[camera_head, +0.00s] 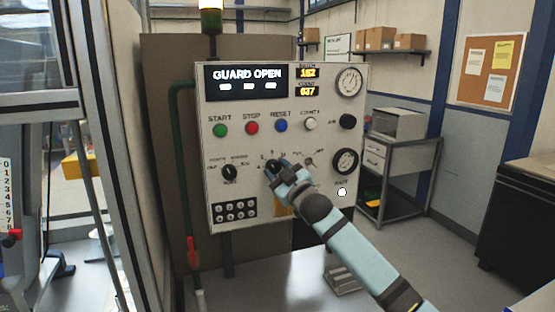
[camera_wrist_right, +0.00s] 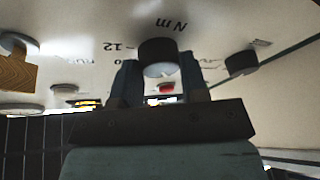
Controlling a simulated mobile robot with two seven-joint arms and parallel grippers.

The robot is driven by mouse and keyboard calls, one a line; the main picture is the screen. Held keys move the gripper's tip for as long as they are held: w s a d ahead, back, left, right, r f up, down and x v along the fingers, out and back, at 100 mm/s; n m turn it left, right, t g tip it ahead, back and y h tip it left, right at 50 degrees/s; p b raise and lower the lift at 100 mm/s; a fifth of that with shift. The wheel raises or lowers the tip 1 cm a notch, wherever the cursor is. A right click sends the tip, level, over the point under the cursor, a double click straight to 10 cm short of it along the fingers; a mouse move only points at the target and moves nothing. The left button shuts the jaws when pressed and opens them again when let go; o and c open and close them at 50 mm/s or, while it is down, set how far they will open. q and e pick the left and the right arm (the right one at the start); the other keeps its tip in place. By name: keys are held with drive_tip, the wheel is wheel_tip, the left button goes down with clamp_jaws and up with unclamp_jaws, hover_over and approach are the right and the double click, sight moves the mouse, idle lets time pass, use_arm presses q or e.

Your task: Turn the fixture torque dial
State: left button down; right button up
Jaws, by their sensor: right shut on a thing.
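The control panel (camera_head: 240,150) is a pale upright box with a lit sign reading GUARD OPEN. The torque dial (camera_head: 272,165) is a black round knob in the panel's lower middle, partly hidden by my gripper. It also shows in the right wrist view (camera_wrist_right: 158,56), with "N m" and "12" printed near it. My right gripper (camera_head: 277,168) reaches in from the lower right and is shut on the dial, one finger on each side in the right wrist view (camera_wrist_right: 160,82). The dial's pointer is hard to read. My left gripper is not in view.
A black mode knob (camera_head: 229,172) is left of the dial. Green, red and blue buttons (camera_head: 252,127) sit above, and a black gauge (camera_head: 345,161) is to the right. A metal table surface (camera_head: 265,270) lies below. A grey cart (camera_head: 395,165) stands behind at right.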

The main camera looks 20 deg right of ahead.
drive_tip(key=n+g+p, duration=0.1)
drive_tip(key=n+p, duration=0.1)
drive_tip(key=n+y+p, duration=0.1)
drive_tip(key=n+p, duration=0.2)
drive_tip(key=n+g+p, duration=0.1)
drive_tip(key=n+p, duration=0.1)
drive_tip(key=p, duration=0.1)
drive_tip(key=shift+r+g, duration=0.3)
drive_tip(key=shift+r, duration=0.1)
drive_tip(key=shift+n+g+p, duration=0.3)
drive_tip(key=shift+n+p, duration=0.4)
drive_tip(key=shift+n, duration=0.3)
drive_tip(key=shift+f+n+g+p, duration=0.2)
drive_tip(key=shift+n+g+p, duration=0.15)
drive_tip(key=shift+n, duration=0.35)
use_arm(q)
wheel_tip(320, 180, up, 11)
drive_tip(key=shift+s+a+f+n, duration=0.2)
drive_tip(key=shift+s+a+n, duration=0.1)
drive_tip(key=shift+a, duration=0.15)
use_arm(e)
drive_tip(key=shift+n, duration=0.3)
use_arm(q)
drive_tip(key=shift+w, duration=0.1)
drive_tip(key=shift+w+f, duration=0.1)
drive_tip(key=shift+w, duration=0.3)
use_arm(e)
drive_tip(key=shift+f, duration=0.1)
